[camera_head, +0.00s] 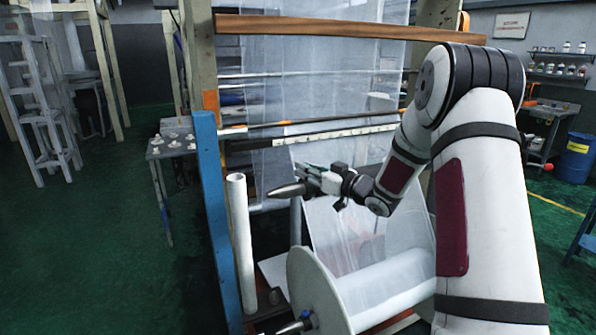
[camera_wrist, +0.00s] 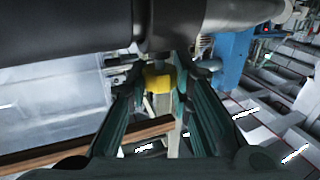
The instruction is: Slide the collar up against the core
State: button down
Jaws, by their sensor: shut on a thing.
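In the wrist view, the dark collar (camera_wrist: 170,25) sits on a horizontal shaft at the top. My gripper (camera_wrist: 168,72) is shut on it, with one green-sided finger on each side. A yellow piece (camera_wrist: 160,80) shows between the fingertips. A thick dark grey cylinder (camera_wrist: 60,35) lies left of the collar; I cannot tell for sure whether it is the core, or whether they touch. The collar is too small to make out there.
A large film roll with a white flange (camera_head: 310,290) is below my gripper. A white tube (camera_head: 241,240) stands upright beside the blue post (camera_head: 218,220). A wooden beam (camera_head: 300,27) crosses above.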

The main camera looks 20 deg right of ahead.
jog(key=shift+d, duration=0.65)
jog(key=c, duration=1.3)
grip_release()
jog(key=shift+d, duration=0.15)
jog(key=shift+c, duration=0.2)
